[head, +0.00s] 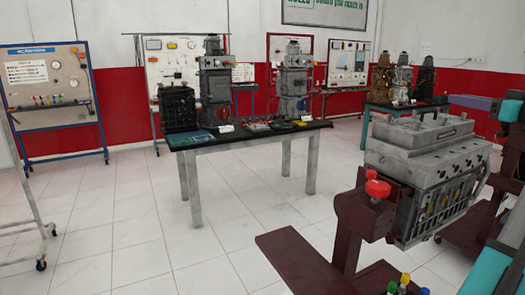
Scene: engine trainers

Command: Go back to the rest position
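My gripper is not clearly visible in the head view, so its fingers and its hold on anything cannot be seen. Purple and teal parts at the right edge look like links of my own arm, cut off by the frame. A large grey engine block (425,165) is mounted on a dark red stand (350,225) close by at the right. The stand carries a red knob (377,188).
A dark-topped table (250,136) with grey engine units stands mid-room. A wheeled display board (50,85) stands at the left. Another table (405,105) with engines is at the back right. Coloured caps (405,283) show at the bottom edge. Tiled floor lies clear at centre left.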

